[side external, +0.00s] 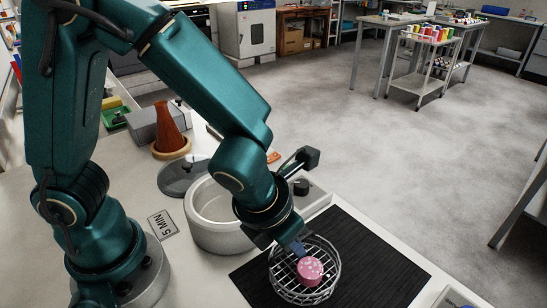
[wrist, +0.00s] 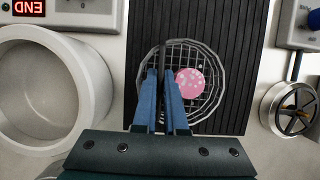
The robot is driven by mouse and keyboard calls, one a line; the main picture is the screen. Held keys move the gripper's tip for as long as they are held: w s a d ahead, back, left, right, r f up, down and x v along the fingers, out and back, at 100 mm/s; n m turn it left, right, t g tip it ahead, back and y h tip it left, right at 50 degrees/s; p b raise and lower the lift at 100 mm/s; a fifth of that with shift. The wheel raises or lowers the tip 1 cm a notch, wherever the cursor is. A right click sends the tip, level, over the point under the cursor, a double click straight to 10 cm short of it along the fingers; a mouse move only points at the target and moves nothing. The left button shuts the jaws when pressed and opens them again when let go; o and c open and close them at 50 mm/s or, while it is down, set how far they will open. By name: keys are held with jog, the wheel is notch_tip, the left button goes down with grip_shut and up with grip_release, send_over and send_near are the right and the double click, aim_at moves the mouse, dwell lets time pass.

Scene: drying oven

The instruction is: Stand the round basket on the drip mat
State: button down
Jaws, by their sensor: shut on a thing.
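The round wire basket (side external: 333,284) is over the black ribbed drip mat (side external: 365,248), with a pink speckled round piece (side external: 311,271) inside it. It looks upright; whether its base touches the mat I cannot tell. My gripper (side external: 299,247) points down at the basket's left and far side. In the wrist view my gripper (wrist: 161,82) is shut on a thin dark upright part of the basket (wrist: 217,103), between its blue fingers. The pink piece (wrist: 189,82) lies right of the fingers, and the mat (wrist: 200,20) shows all around the basket.
A white round open pot (side external: 205,235) stands left of the mat, with a grey lid (side external: 178,180) behind it. A control box with a dark knob (side external: 301,187) is behind. A "5 MIN" card (side external: 162,225) lies near my base. A metal wheel-like part (wrist: 295,108) is right of the mat.

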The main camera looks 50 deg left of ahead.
jog(key=shift+f, duration=0.6)
jog(key=c, duration=1)
grip_release()
jog(key=shift+f, duration=0.1)
